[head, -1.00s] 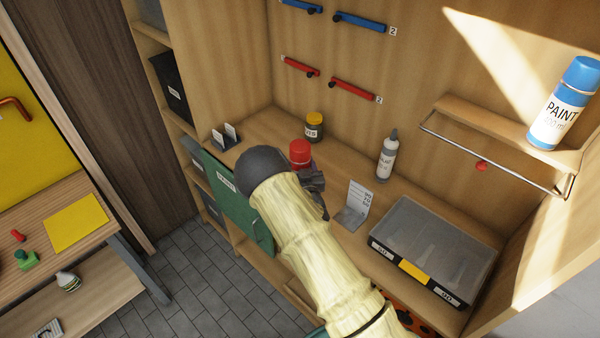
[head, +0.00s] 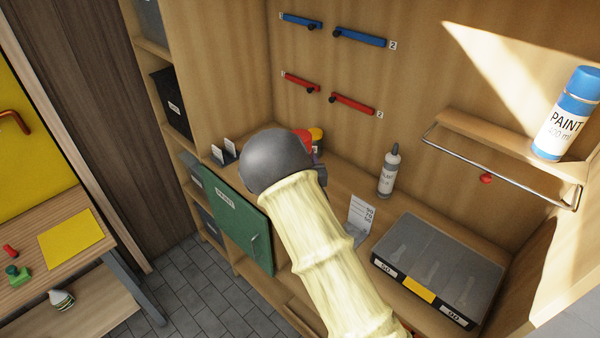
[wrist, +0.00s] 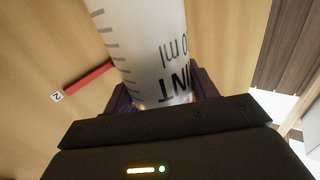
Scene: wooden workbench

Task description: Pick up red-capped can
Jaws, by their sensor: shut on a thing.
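The red-capped can shows in the head view only as a bit of its red cap (head: 303,137), behind my dark round wrist joint. In the wrist view the can's white body (wrist: 150,45) with black print fills the upper middle and stands between the two dark fingers. My gripper (wrist: 165,92) is shut on the can. In the head view my gripper is mostly hidden behind my arm. The can's lower end is hidden, and I cannot see its contact with the shelf.
A grey bottle (head: 388,172), a white card stand (head: 360,213) and a clear-lidded case (head: 425,262) are to the right. A blue-capped paint can (head: 566,115) stands on the right shelf. Red handles (head: 352,104) hang on the back wall.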

